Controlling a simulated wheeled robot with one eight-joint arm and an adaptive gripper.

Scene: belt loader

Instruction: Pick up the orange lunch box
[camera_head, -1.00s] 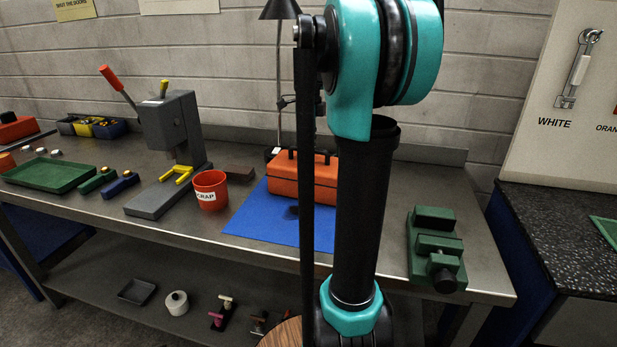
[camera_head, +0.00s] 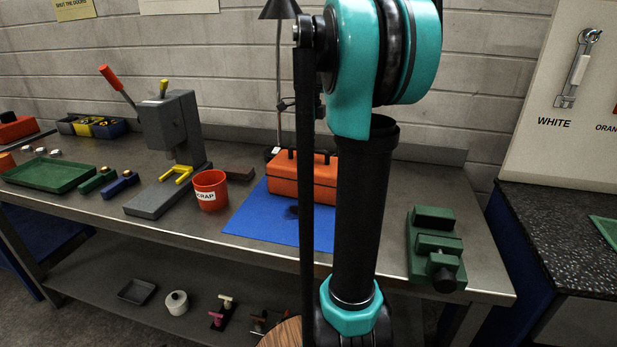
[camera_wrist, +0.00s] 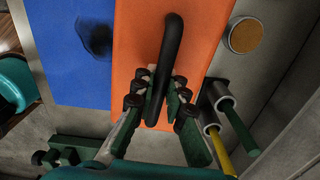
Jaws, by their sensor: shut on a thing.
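The orange lunch box (camera_head: 288,182) stands on the blue mat (camera_head: 252,226) on the metal bench in the head view, partly hidden behind my arm. In the wrist view the orange box (camera_wrist: 134,48) lies under my gripper, with a dark curved handle (camera_wrist: 173,42) across its top. My gripper (camera_wrist: 160,88) is over the box, and its fingers are closed on the near part of the handle. The box appears to rest on the mat. In the head view my gripper is hidden behind my arm.
A red scrap cup (camera_head: 210,190) and a grey press (camera_head: 172,130) stand left of the mat. A green vise (camera_head: 436,248) is at the right. A lamp (camera_head: 279,60) rises behind the box. In the wrist view, tubes (camera_wrist: 212,112) holding coloured sticks stand close to the right of my gripper.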

